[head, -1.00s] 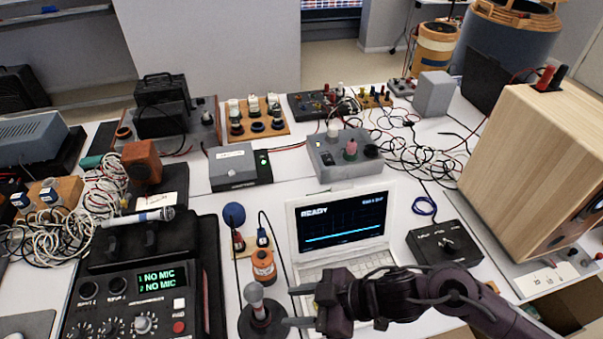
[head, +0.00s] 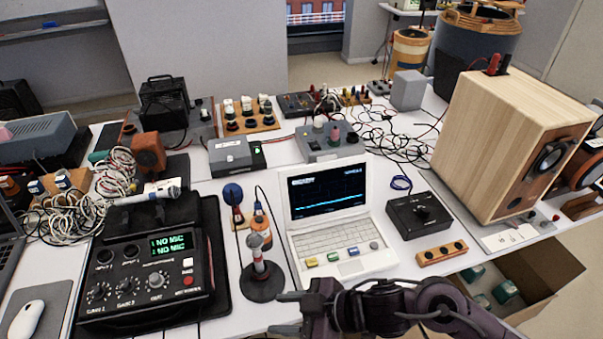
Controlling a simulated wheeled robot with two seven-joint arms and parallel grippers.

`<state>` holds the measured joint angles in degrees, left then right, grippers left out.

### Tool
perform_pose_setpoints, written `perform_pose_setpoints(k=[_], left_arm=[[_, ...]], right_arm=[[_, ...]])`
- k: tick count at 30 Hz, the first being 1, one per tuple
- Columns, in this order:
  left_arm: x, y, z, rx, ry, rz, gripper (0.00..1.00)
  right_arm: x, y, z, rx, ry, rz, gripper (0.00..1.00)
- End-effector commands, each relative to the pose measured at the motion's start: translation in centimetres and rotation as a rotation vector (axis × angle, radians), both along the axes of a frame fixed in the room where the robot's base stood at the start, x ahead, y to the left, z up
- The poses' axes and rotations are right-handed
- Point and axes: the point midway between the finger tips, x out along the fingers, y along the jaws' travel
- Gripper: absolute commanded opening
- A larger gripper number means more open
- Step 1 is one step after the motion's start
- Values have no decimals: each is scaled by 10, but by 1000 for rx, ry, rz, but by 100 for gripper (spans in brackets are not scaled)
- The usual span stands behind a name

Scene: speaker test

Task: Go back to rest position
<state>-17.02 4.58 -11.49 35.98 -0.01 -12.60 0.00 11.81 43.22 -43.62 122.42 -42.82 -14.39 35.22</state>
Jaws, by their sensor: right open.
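My right gripper (head: 288,314) is at the bottom centre of the head view, its arm coming in from the lower right. Its two dark fingers point left and are spread apart, with nothing seen between them. It is by the table's front edge, in front of the white laptop (head: 335,242) and right of the small microphone on a round black base (head: 262,285). The gripper appears apart from both, though its height above the table is hard to judge. My left gripper is not in view.
A black mixer (head: 150,275) showing "NO MIC" stands at the left. An open cardboard box (head: 545,270) sits below the table's right edge.

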Motion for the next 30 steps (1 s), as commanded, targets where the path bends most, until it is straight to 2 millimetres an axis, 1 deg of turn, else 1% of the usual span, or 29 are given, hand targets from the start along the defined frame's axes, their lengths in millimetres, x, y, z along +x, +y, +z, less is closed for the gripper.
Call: perform_pose_setpoints(k=[4,8,11,14,17,18,20,21,24,27,30], left_arm=[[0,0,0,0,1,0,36],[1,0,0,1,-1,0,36],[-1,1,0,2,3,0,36],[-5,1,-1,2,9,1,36],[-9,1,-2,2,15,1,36],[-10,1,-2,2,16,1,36],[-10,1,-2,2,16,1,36],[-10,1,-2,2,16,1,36],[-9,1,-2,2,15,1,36],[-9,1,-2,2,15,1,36],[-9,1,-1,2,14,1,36]], right_arm=[[13,6,11,11,-47,-82,44],[28,6,23,9,-87,-190,44],[43,0,32,-3,-107,-305,44],[57,-17,39,-32,-106,-448,44],[69,-48,40,-89,-67,-624,44],[71,-65,38,-121,-36,-699,44],[69,-92,32,-176,25,-807,44],[65,-109,27,-213,69,-870,44],[48,-147,12,-301,189,-994,44],[28,-176,0,-372,303,-1078,44],[5,-198,-10,-432,412,-1141,44]])
